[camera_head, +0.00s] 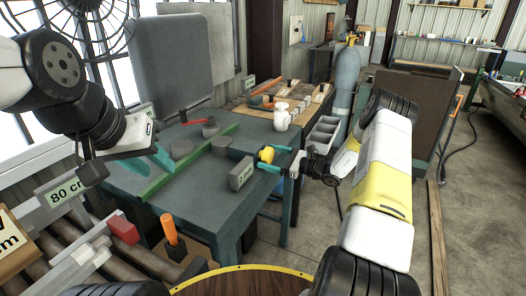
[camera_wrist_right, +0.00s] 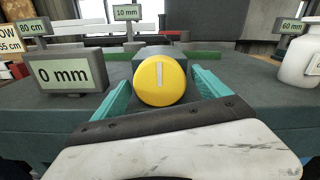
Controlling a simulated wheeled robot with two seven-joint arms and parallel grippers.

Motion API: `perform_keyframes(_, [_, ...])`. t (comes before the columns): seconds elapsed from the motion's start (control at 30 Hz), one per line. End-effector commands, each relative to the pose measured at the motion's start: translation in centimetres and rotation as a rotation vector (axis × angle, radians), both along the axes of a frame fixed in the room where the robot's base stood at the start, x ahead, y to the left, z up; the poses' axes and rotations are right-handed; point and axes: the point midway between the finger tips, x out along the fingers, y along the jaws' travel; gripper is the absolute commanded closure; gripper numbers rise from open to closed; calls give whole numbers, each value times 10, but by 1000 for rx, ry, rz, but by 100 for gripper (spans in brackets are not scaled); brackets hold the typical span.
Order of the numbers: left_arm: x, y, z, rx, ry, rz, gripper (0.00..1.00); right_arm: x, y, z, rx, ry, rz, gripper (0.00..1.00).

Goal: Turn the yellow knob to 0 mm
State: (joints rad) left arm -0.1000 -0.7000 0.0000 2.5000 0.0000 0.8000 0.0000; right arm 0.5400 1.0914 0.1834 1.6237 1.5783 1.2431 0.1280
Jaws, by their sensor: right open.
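The yellow knob (camera_wrist_right: 160,82) is round, with a white line pointing straight up, and is mounted on a dark block. In the head view the knob (camera_head: 267,154) is at the table's right edge. My right gripper (camera_wrist_right: 161,79) is open, with one teal finger on each side of the knob. Small gaps seem to show between the fingers and the knob. The 0 mm sign (camera_wrist_right: 70,74) stands left of the knob, and the 10 mm sign (camera_wrist_right: 126,13) stands behind it. My left gripper (camera_head: 152,160) is over the table's left part, away from the knob; its opening is unclear.
The dark green table (camera_head: 205,205) holds a green strip (camera_head: 185,164), grey cylinders and a grey sign block (camera_head: 241,173) close to the knob. A white bottle (camera_head: 281,116) stands behind. Rollers and an orange-handled thing (camera_head: 169,230) are at the lower left.

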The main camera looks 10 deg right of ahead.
Motion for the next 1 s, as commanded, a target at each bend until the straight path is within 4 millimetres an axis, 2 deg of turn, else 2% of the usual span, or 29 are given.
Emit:
perform_keyframes(0.3, [0,0,0,0,0,0,64,-29,-45,-1,-1,1,-3,14])
perform_keyframes(0.5, [0,0,0,0,0,0,64,-39,-60,0,-1,0,-1,14])
perform_keyframes(0.87, [0,0,0,0,0,0,64,-41,-60,2,-5,-3,3,14])
perform_keyframes(1.0, [0,0,0,0,0,0,64,-49,-43,24,-74,-31,73,14])
